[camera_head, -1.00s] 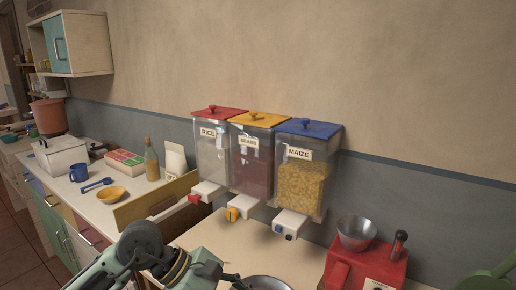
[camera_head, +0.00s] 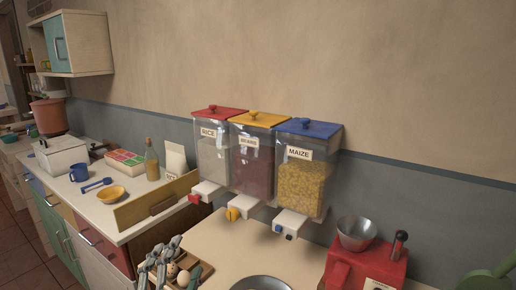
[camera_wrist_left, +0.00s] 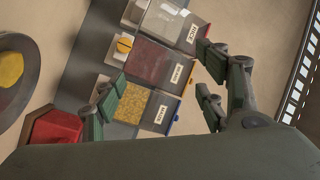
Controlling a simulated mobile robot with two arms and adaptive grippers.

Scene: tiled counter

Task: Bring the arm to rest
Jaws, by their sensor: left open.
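My left gripper (camera_head: 160,258) is at the bottom of the head view, left of centre, with its grey-green fingers apart and nothing seen between them. In the left wrist view its fingers (camera_wrist_left: 160,92) are spread wide, with the dispensers showing in the gap behind. The rest of the left arm is mostly out of the head view. My right gripper is not seen.
Rice (camera_head: 212,160), beans (camera_head: 252,165) and maize (camera_head: 302,185) dispensers hang on the wall. A wooden tray with eggs (camera_head: 195,272) is beside the left gripper. A metal pan (camera_head: 262,284) and red machine (camera_head: 370,266) stand on the counter.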

